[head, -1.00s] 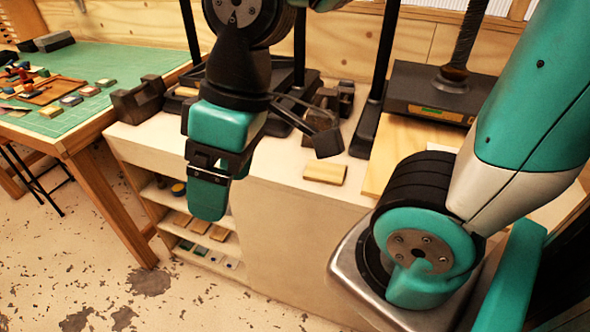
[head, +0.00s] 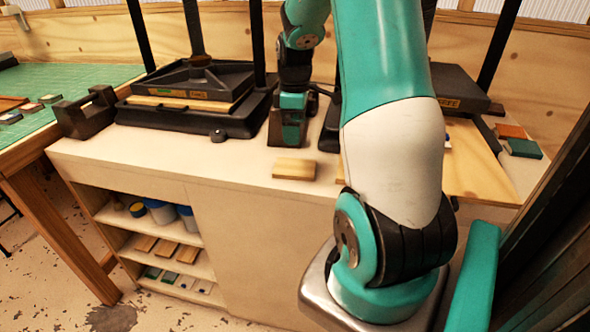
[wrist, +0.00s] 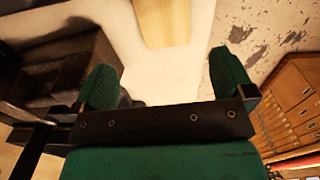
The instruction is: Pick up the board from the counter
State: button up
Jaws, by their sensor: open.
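A small light wooden board (head: 294,169) lies flat on the white counter (head: 230,165), near its front edge. My gripper (head: 289,142) is just behind and slightly left of it, pointing down and apart from it. In the wrist view my gripper's green fingers (wrist: 165,75) are spread with nothing between them. A light wooden piece (wrist: 165,22), which looks like the same board, shows beyond the fingertips, cut off by the top edge. A larger, thin wooden panel (head: 482,165) lies on the counter to the right, partly behind my arm.
A black press (head: 190,85) stands left of my gripper, and another (head: 465,88) stands at right. A black tape-dispenser-like object (head: 85,113) sits at the counter's left end. Small coloured blocks (head: 523,148) lie at far right. Open shelves (head: 165,245) are below.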

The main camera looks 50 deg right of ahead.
send_over(295, 166)
notch_tip(295, 166, down, 6)
jog(key=shift+d+r, duration=0.1)
notch_tip(295, 166, down, 6)
jog(key=shift+s+r+p, duration=0.1)
jog(key=shift+r+p, duration=0.1)
jog(key=shift+p, duration=0.45)
jog(key=shift+c, duration=0.5)
jog(key=c, duration=0.7)
